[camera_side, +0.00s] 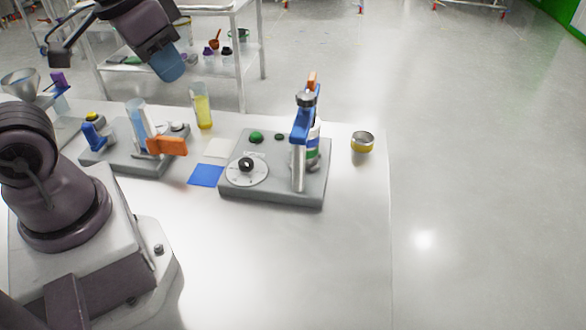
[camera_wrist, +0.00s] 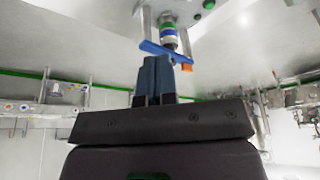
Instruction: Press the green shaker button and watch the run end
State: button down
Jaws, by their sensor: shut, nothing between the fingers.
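The shaker is a grey base (camera_side: 270,197) on the white table in the side view. A larger green button (camera_side: 256,136) sits on its back left, with a smaller dark green spot (camera_side: 279,136) to its right. A dial with a black knob (camera_side: 246,164) is at the front left. A blue clamp arm (camera_side: 301,125) stands over a banded bottle (camera_side: 313,150). My gripper (camera_side: 170,70) is raised above and left of the shaker, apart from it. In the wrist view, my gripper (camera_wrist: 157,62) is shut and empty; the shaker's clamp shows beyond it, upside down.
Left of the shaker stand another grey device (camera_side: 125,163) with an orange part, and a yellow-filled container (camera_side: 202,106). A blue square (camera_side: 206,175) and a pale square (camera_side: 219,148) lie between. A metal cup (camera_side: 362,142) is to the right. The table's front is clear.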

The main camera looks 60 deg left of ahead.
jog(key=r, duration=0.1)
jog(key=r+t, duration=0.1)
jog(key=d, duration=0.1)
jog(key=shift+s+r+m+t, duration=0.3)
jog(key=shift+s+r, duration=0.1)
jog(key=shift+f, duration=0.1)
jog(key=w+a+f+n+g+y, duration=0.1)
jog(key=w+a+f+n, duration=0.3)
jog(key=w+a+f, duration=0.2)
jog(key=w+a+f+n+g+y, duration=0.1)
jog(key=w+a+f+n, duration=0.4)
jog(key=w+f, duration=0.5)
jog(key=w+a+g, duration=0.1)
jog(key=w+a, duration=0.1)
jog(key=shift+a, duration=0.3)
jog(key=shift+f, duration=0.1)
